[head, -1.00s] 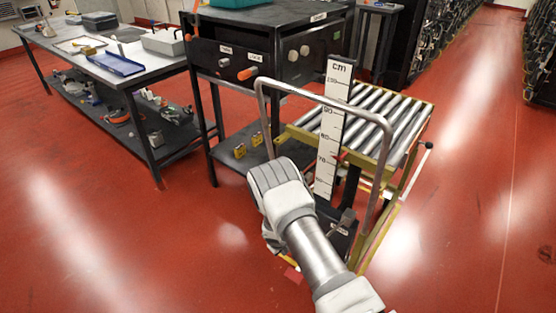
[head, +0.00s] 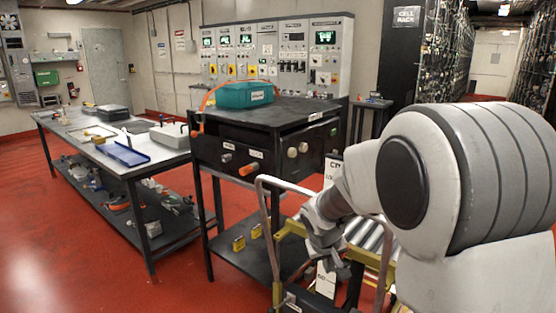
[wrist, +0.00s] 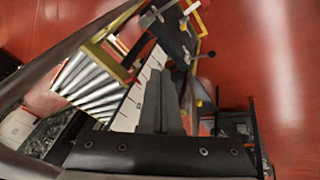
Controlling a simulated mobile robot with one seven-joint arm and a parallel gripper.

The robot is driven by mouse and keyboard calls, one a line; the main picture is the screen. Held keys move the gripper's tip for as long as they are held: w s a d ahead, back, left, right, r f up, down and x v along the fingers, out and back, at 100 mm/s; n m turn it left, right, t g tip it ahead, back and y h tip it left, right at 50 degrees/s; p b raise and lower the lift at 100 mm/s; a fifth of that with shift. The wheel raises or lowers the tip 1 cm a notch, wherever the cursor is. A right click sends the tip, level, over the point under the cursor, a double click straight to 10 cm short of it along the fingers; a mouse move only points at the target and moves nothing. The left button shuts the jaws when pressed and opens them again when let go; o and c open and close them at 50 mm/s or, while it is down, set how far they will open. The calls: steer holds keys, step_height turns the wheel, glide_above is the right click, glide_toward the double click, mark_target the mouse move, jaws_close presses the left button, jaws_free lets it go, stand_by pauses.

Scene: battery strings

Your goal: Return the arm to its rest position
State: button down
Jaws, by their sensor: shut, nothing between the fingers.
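My white and grey arm fills the right of the head view, bent at a large joint. My gripper (head: 336,264) points down beside the cart's metal push handle (head: 262,181), in front of the scale board. In the wrist view my gripper (wrist: 162,102) shows its two grey fingers together, shut and empty. Behind them lie the white centimetre scale (wrist: 133,100) and the silver rollers (wrist: 88,80) of the yellow-framed cart. I cannot tell whether the gripper touches the handle. My arm hides much of the cart in the head view.
A black workbench (head: 290,113) with a teal case (head: 244,95) stands left of the cart. A long table (head: 90,135) holds a blue tray (head: 123,154) and grey boxes. A control panel (head: 290,50) stands behind, battery racks at back right. Red floor is clear at lower left.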

steer(key=s+d+r+m, duration=0.1)
steer(key=s+d+r, duration=0.2)
steer(key=s+r, duration=0.8)
steer(key=s+a+r+m+t+y, duration=0.1)
steer(key=s+r+y, duration=0.1)
steer(key=s, duration=1.4)
step_height(320, 180, up, 16)
steer(key=p, duration=1.5)
steer(key=shift+s+a+f, duration=0.15)
steer(key=shift+s+f, duration=0.1)
steer(key=shift+a, duration=0.1)
steer(key=shift+a, duration=0.2)
steer(key=shift+w, duration=0.15)
